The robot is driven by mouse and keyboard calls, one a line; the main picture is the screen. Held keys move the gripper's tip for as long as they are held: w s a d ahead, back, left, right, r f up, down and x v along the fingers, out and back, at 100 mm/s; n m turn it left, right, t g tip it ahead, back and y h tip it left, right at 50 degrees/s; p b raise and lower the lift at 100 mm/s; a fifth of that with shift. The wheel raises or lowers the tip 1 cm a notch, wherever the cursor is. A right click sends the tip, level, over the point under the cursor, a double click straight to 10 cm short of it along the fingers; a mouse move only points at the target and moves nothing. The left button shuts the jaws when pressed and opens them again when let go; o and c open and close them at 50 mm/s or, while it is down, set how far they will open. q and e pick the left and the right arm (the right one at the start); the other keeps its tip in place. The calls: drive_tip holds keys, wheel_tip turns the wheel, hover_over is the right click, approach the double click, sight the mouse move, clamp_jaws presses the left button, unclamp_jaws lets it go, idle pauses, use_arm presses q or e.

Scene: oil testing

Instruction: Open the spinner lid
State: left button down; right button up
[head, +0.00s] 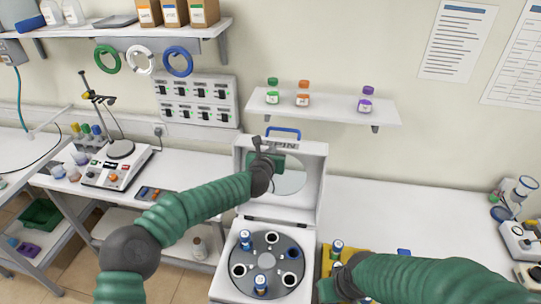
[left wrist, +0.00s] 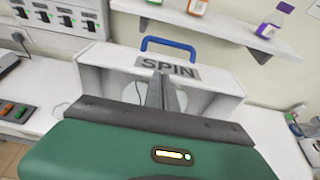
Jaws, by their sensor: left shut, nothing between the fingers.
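The white spinner stands on the bench with its lid (head: 312,185) raised upright behind the body. The lid has a blue handle (head: 283,131) on its top edge and a round window. Below it, the grey rotor (head: 267,262) lies exposed, with blue-capped vials in some holes. My left gripper (head: 257,145) is in front of the upper lid, near the label. The left wrist view shows its fingers (left wrist: 163,90) together and empty, below the SPIN label (left wrist: 168,68); contact with the lid is unclear. My right gripper (head: 335,284) is low, right of the spinner, its fingers mostly hidden.
A yellow rack (head: 351,258) with a blue-capped vial stands right of the spinner, beside my right arm. A wall shelf (head: 350,111) with small bottles hangs behind. A hotplate stirrer (head: 116,165) is on the left bench. The bench right of the spinner is largely clear.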

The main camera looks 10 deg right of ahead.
use_arm(q)
drive_tip(key=b+v, duration=0.7)
drive_tip(key=v, duration=1)
drive_tip(key=s+a+f+m+g+b, duration=0.2)
drive_tip(key=s+a+f+m, duration=0.15)
drive_tip(key=f+m, duration=0.55)
drive_tip(key=s+a+f+m+g+b, duration=0.2)
drive_tip(key=s+f+m, duration=0.2)
drive_tip(key=f+m, duration=0.5)
drive_tip(key=s+a+f+m+g+y+b, duration=0.1)
drive_tip(key=s+a+f+m+g+y, duration=0.1)
drive_tip(key=s+a+f+m, duration=0.5)
drive_tip(key=s+a+f+m+g+y+b, duration=0.2)
drive_tip(key=s+a+f+m+g, duration=0.2)
drive_tip(key=s+a+f+m, duration=0.3)
drive_tip(key=s+a, duration=0.5)
drive_tip(key=s, duration=0.1)
drive_tip(key=shift+s+a, duration=0.25)
drive_tip(key=shift+a, duration=0.15)
drive_tip(key=shift+w+d+f, duration=0.1)
drive_tip(key=shift+d+f, duration=0.05)
drive_tip(key=shift+d, duration=0.05)
